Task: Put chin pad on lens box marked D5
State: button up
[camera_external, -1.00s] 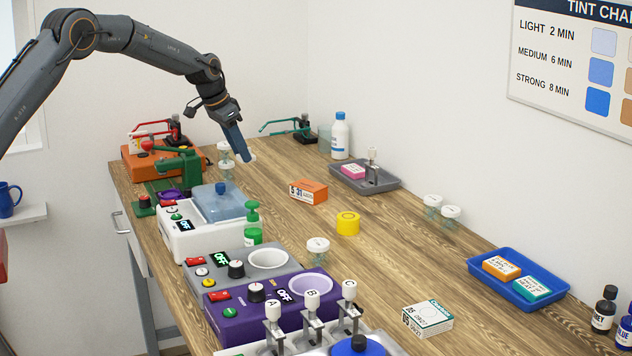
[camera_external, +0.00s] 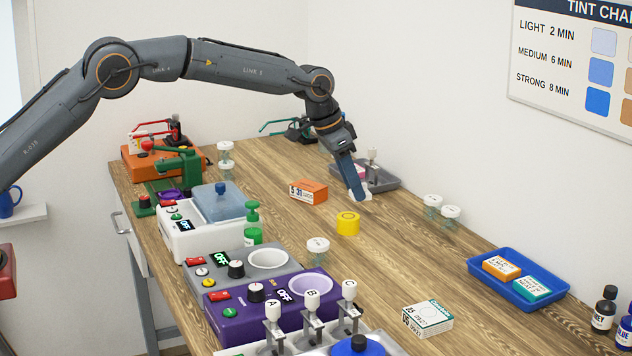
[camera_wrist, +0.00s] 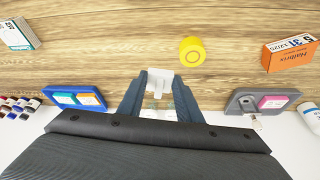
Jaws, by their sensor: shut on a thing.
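My gripper (camera_external: 356,182) is shut on a small white piece, which looks like the chin pad (camera_external: 361,196). The white pad also shows between the fingertips in the wrist view (camera_wrist: 160,80), held above the wooden table behind the yellow tape roll. A white and teal lens box (camera_external: 427,319) lies flat at the front right of the table, apart from my gripper. Its end marking looks like D5 but is small. It shows at the upper left in the wrist view (camera_wrist: 19,34). An orange and white lens box (camera_external: 308,191) marked S 31 lies left of my gripper.
The yellow roll (camera_external: 348,224) sits close to my gripper. A grey tray (camera_external: 386,185) is just behind it. Clear jars with white lids (camera_external: 432,201) stand to the right, near a blue tray (camera_external: 513,294). Open wood lies between the roll and the teal box.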

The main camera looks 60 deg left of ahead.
jog(key=d+m+b, duration=0.1)
jog(key=d, duration=1.7)
jog(key=r+m+b, duration=0.1)
jog(key=b, duration=0.1)
send_over(427, 312)
jog(key=s, duration=0.1)
jog(key=shift+h, duration=0.4)
jog(key=shift+s+a+f+p, duration=0.15)
jog(key=shift+f+p, duration=0.5)
jog(key=shift+f, duration=1.7)
jog(key=shift+s+a+f+p, duration=0.1)
jog(key=shift+f+p, duration=0.55)
jog(key=shift+f, duration=1.65)
jog(key=shift+f, duration=0.2)
jog(key=o, duration=0.9)
jog(key=shift+o, duration=0.5)
jog(key=shift+r, duration=0.1)
